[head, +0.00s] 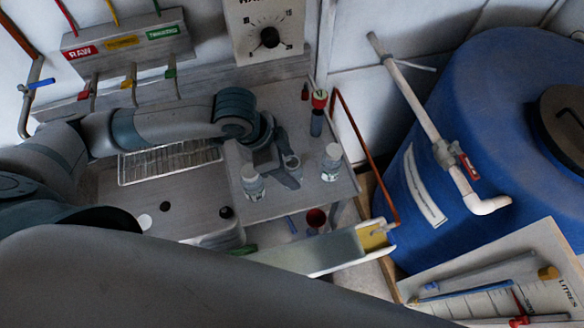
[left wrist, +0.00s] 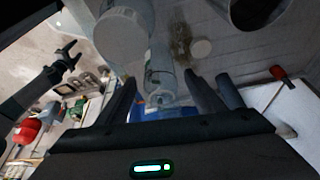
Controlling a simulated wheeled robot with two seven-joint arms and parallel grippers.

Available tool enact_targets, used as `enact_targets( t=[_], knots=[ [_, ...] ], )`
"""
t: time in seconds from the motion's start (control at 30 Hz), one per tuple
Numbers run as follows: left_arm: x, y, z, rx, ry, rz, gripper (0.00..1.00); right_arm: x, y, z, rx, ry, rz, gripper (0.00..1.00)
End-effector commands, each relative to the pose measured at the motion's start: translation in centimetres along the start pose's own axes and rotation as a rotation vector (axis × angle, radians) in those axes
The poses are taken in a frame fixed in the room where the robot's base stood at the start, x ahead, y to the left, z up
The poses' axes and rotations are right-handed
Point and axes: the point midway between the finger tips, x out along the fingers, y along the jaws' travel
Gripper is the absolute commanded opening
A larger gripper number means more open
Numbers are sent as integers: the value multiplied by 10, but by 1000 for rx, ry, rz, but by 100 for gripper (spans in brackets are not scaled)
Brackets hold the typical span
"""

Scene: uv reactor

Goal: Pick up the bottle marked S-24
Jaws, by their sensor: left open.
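Several small white-capped bottles stand on the grey bench. In the head view one bottle (head: 252,183) is left of my left gripper (head: 288,172), one bottle (head: 292,165) is at its fingers, and another bottle (head: 331,162) stands to the right. The labels are too small to read, so I cannot tell which is S-24. In the left wrist view my left gripper (left wrist: 163,98) is open, with a bottle (left wrist: 160,75) showing in the gap between its fingers. A larger-looking bottle (left wrist: 124,38) is close by on the left.
A red-topped tube (head: 318,112) stands behind the bottles. A wire rack (head: 170,163) lies to the left. A big blue tank (head: 480,130) fills the right side. The bench between the bottles is tight.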

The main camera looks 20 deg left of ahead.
Motion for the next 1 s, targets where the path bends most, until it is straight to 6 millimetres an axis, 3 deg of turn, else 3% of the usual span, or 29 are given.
enact_targets(
  t=[0.2,0.63,0.67,0.83,1.0],
  knots=[
    [15,0,0,1,1,0,62,-5,-3,0,1,-1,-3,60],
    [16,0,0,1,1,-1,62,-4,-6,-1,3,0,-6,60],
    [16,0,0,1,1,-1,59,-4,-6,-1,3,0,-6,60],
    [15,0,0,1,1,-1,19,-4,-6,0,2,0,-5,60],
    [15,0,0,1,1,-1,18,-4,-4,0,2,0,-4,60]
  ],
)
